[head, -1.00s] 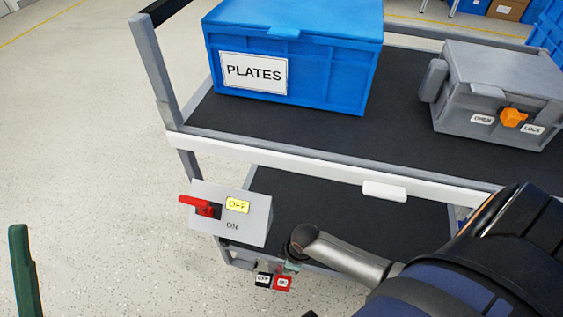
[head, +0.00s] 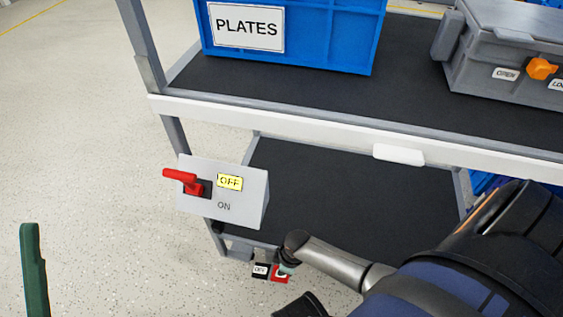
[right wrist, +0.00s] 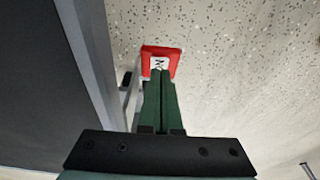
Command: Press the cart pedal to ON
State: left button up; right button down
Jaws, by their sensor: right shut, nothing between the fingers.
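The red pedal (head: 281,277) sits low under the cart's near left corner, beside the black pedal (head: 261,270) marked OFF. In the head view my right gripper (head: 287,266) partly covers the red pedal and its label. In the right wrist view its green fingers are shut with nothing between them. Their tips lie over the lower edge of the white label on the red pedal (right wrist: 161,51); I cannot tell whether they touch it. One green finger of my left gripper (head: 33,270) shows at the lower left, over bare floor, far from the pedals.
The cart (head: 330,133) has two dark shelves. A grey switch box (head: 240,204) with a red lever (head: 184,182) and OFF/ON labels hangs at its left corner. A blue PLATES bin (head: 330,35) and a grey case (head: 500,65) stand on top. Floor at left is clear.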

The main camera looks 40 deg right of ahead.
pick_arm(q)
jog(key=shift+d+f, duration=0.1)
jog(key=shift+f, duration=0.4)
pick_arm(e)
jog(key=shift+s+d+f, duration=0.1)
jog(key=shift+s+f, duration=0.05)
jog(key=shift+f, duration=0.4)
pick_arm(q)
jog(key=shift+r, duration=0.15)
